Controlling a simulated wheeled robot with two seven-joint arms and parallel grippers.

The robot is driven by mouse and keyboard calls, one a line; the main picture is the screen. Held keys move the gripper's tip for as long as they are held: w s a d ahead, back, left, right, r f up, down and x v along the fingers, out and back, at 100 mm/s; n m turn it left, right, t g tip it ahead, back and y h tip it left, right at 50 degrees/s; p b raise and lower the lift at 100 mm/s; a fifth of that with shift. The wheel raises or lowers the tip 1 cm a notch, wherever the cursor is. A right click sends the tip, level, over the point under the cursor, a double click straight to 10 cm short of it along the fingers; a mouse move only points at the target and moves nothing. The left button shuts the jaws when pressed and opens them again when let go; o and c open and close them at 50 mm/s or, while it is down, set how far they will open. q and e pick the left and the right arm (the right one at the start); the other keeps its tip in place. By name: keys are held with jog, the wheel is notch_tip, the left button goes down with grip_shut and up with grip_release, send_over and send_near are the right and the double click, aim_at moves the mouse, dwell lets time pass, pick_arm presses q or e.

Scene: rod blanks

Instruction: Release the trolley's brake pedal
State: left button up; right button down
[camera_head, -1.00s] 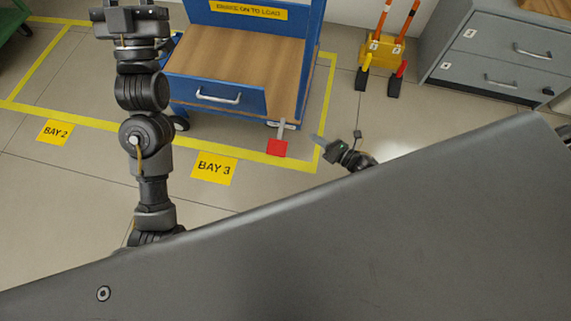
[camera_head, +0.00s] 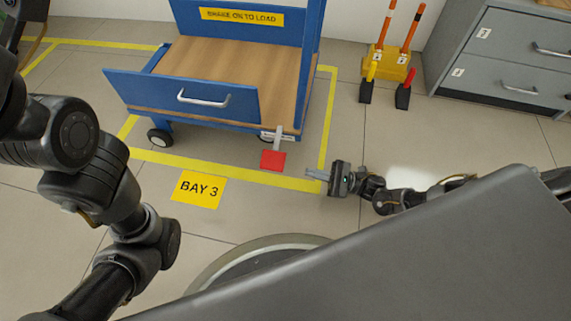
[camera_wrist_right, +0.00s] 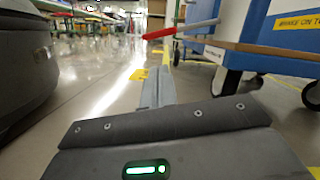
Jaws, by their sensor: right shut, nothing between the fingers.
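The blue trolley (camera_head: 146,98) with a wooden deck stands inside the yellow floor lines at BAY 3. Its brake pedal (camera_head: 272,160) is a red pad on a grey lever at the trolley's front right corner. In the right wrist view the red pedal (camera_wrist_right: 160,33) slopes slightly down and outward from the trolley, beyond the fingertips. My right gripper (camera_head: 314,174) is shut and empty, low over the floor, right of and apart from the pedal. Its closed fingers (camera_wrist_right: 155,88) also show in the right wrist view. My left arm shows at the left edge; its gripper is out of view.
Trolley wheels (camera_head: 160,139) stand close to the floor lines. Open floor lies between the cabinet and my right gripper. My own dark body covers the lower right.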

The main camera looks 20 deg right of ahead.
aim_at(276, 148)
jog(key=b+x, duration=0.3)
jog(key=x, duration=0.7)
jog(key=shift+r, duration=0.1)
